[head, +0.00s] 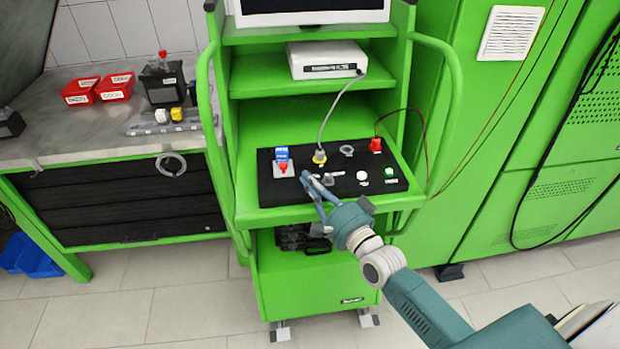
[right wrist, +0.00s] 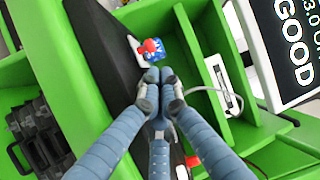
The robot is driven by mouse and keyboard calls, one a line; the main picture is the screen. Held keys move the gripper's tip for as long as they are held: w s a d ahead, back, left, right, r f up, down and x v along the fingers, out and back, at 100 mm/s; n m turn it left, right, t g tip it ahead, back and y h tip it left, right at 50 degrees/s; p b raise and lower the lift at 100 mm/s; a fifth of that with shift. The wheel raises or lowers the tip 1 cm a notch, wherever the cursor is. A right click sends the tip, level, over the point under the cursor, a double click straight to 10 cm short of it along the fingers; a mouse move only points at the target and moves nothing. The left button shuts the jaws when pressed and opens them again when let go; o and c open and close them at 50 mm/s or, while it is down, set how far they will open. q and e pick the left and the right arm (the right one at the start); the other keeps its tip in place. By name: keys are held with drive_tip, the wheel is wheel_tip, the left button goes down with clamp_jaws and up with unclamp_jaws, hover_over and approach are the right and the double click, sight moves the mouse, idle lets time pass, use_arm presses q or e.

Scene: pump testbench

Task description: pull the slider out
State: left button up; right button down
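The slider appears to be the small red-knobbed part (head: 283,168) on a pale plate at the left end of the black panel, with a blue block behind it. In the right wrist view the red knob (right wrist: 151,46) shows just beyond my fingertips, in front of the blue block. My right gripper (head: 308,178) reaches over the panel's front edge, to the right of the knob. In the right wrist view its fingertips (right wrist: 158,76) are together with nothing visible between them. A small gap seems to separate them from the knob. My left gripper is not in view.
A workbench (head: 60,140) with red bins stands left. A grey cable hangs above the panel.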

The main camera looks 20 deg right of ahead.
sight(295, 175)
drive_tip(key=p+x, duration=0.1)
drive_tip(key=x, duration=0.5)
drive_tip(key=shift+r, duration=0.1)
drive_tip(key=shift+w+a, duration=0.1)
drive_tip(key=shift+w, duration=0.5)
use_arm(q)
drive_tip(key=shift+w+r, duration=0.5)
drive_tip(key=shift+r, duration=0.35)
use_arm(e)
drive_tip(key=shift+s, duration=0.15)
